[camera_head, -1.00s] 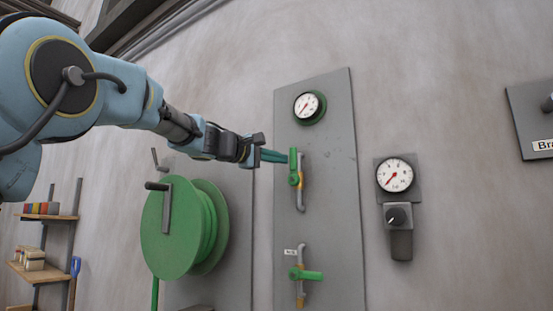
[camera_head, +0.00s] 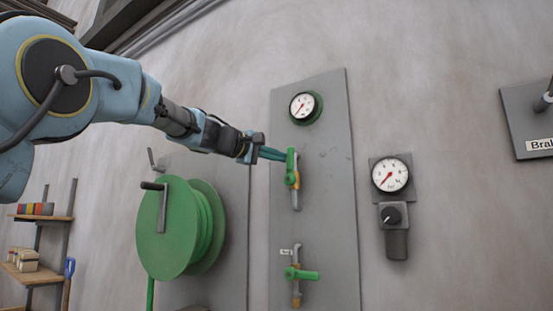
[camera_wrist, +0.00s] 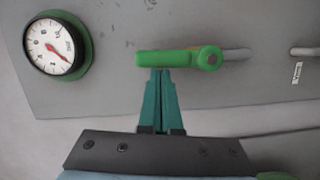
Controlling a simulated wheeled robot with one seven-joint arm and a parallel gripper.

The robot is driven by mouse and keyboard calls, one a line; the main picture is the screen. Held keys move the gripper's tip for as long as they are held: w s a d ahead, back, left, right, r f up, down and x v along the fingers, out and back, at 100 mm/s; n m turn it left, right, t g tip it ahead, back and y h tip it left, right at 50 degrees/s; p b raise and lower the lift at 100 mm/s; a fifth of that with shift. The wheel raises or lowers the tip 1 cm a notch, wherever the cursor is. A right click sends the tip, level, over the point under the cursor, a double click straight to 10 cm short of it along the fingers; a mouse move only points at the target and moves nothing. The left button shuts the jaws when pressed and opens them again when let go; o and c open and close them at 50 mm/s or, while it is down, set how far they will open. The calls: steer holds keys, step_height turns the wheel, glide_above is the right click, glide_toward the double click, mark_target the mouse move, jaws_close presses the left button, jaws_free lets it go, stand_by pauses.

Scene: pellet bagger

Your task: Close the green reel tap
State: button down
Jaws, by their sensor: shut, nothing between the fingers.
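Two taps with green handles sit on a tall grey panel. The upper tap (camera_head: 291,168) has its handle upright, in line with its pipe; it also shows in the wrist view (camera_wrist: 170,59). The lower tap (camera_head: 302,274) has its handle level, across its pipe. Its small label is too small to read. The green reel (camera_head: 173,230) with a crank hangs on the wall left of the panel. My gripper (camera_head: 283,156) is shut and empty. In the wrist view its teal fingertips (camera_wrist: 160,73) are at the upper handle's edge, away from its pivot; I cannot tell whether they touch.
A round gauge with a green rim (camera_head: 305,107) is above the taps. Another gauge (camera_head: 391,174) with a black knob (camera_head: 391,216) is right of the panel. Shelves (camera_head: 35,270) stand at the lower left. The wall between panel and right gauge is bare.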

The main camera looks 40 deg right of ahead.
mark_target(293, 154)
steer(key=s+m, duration=0.1)
steer(key=m, duration=0.1)
steer(key=s+m+y+b, duration=0.1)
steer(key=shift+s+d+r+m, duration=0.2)
steer(key=shift+s+d+m, duration=0.1)
steer(key=shift+d+m, duration=0.1)
steer(key=s+m, duration=0.1)
steer(key=s+m+t, duration=0.1)
steer(key=m, duration=0.1)
steer(key=shift+d+f+y+b, duration=0.2)
steer(key=shift+y+b, duration=0.1)
steer(key=shift+b, duration=0.1)
steer(key=s+f+m, duration=0.1)
steer(key=m, duration=0.1)
steer(key=s+f+m+t+b, duration=0.1)
steer(key=m, duration=0.1)
steer(key=s+f+m+t+y, duration=0.1)
steer(key=shift+s+d+m+b, duration=0.15)
steer(key=shift+d+m+b, duration=0.2)
steer(key=shift+d+m, duration=0.05)
steer(key=shift+s+f, duration=0.1)
steer(key=shift+f, duration=0.05)
